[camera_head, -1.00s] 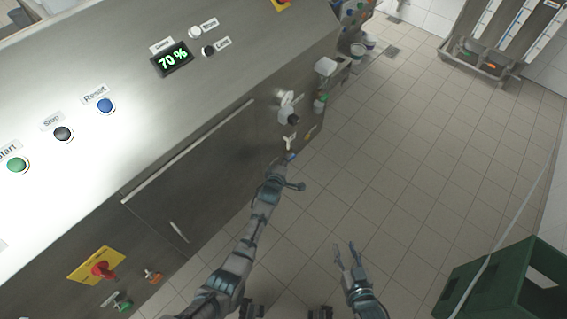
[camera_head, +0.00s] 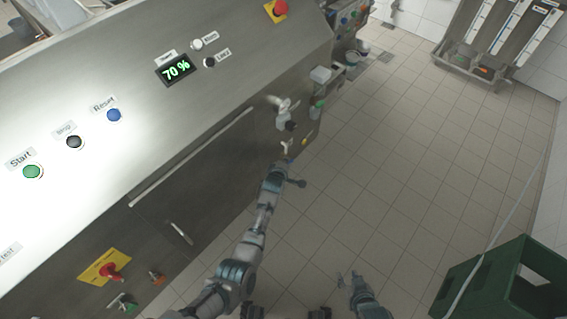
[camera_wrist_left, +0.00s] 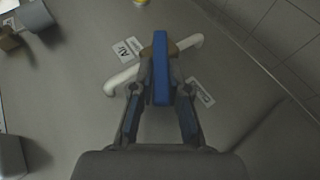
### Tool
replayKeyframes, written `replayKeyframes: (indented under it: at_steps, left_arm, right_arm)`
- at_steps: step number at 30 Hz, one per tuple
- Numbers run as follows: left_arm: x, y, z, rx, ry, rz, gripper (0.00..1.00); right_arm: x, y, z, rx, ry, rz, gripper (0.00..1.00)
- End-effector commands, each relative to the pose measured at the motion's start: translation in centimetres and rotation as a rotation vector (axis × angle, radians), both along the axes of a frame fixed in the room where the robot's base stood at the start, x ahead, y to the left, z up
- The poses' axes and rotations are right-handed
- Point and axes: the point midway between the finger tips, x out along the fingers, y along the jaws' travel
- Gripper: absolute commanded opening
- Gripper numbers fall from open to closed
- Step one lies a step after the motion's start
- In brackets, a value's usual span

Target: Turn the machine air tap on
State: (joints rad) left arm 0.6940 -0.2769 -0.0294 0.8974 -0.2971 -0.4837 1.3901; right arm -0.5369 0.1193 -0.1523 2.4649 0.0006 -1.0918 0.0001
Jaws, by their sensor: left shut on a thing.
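The air tap has a blue handle (camera_wrist_left: 161,72) in the left wrist view, set over a white pipe (camera_wrist_left: 122,80) beside a label reading "Air" (camera_wrist_left: 127,48). The handle stands crosswise to the slanting pipe, pointing towards my wrist. My left gripper (camera_wrist_left: 162,95) has one finger on each side of the handle and is shut on it. In the head view my left gripper (camera_head: 287,168) is at the lower right end of the machine front, covering most of the handle. My right gripper (camera_head: 347,277) is open and empty over the floor.
The steel machine (camera_head: 225,110) fills the left, with a 70 % display (camera_head: 176,70) and Start, Stop and Reset buttons. A red knob on a yellow plate (camera_head: 105,268) is at lower left. A green crate (camera_head: 500,285) stands at lower right. The tiled floor between is clear.

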Motion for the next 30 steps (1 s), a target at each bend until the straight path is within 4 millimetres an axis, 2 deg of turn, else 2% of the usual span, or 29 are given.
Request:
replayKeyframes:
  at_steps: [1, 4, 5, 7, 8, 20, 30]
  left_arm:
    - [-0.6, -1.0, -0.8, -0.008, 0.019, -0.011, 0.00]
    - [-0.6, -1.0, -0.8, -0.008, 0.019, -0.011, 0.00]
    - [-0.6, -1.0, -0.9, -0.008, 0.019, -0.011, 0.20]
    - [-0.6, -0.9, -0.8, -0.008, 0.019, -0.011, 0.38]
    - [-0.6, -0.9, -0.8, -0.007, 0.017, -0.010, 0.41]
    - [-0.7, -0.2, 0.0, -0.009, 0.006, -0.004, 0.41]
    - [-4.3, -0.1, 2.1, -0.006, 0.008, -0.006, 0.41]
  right_arm:
    - [0.0, 0.2, -0.1, 0.003, 0.001, 0.000, 0.40]
    - [0.1, 0.2, 0.0, 0.004, 0.000, -0.001, 0.40]
    - [0.1, 0.2, 0.0, 0.004, -0.001, -0.001, 0.40]
    - [0.1, 0.2, 0.0, 0.005, -0.001, 0.000, 0.40]
    - [0.1, 0.2, 0.0, 0.005, -0.001, -0.001, 0.40]
    - [-0.1, 0.3, 0.1, 0.002, -0.002, 0.001, 0.40]
    - [-0.1, 0.2, 0.1, 0.003, -0.002, 0.001, 0.40]
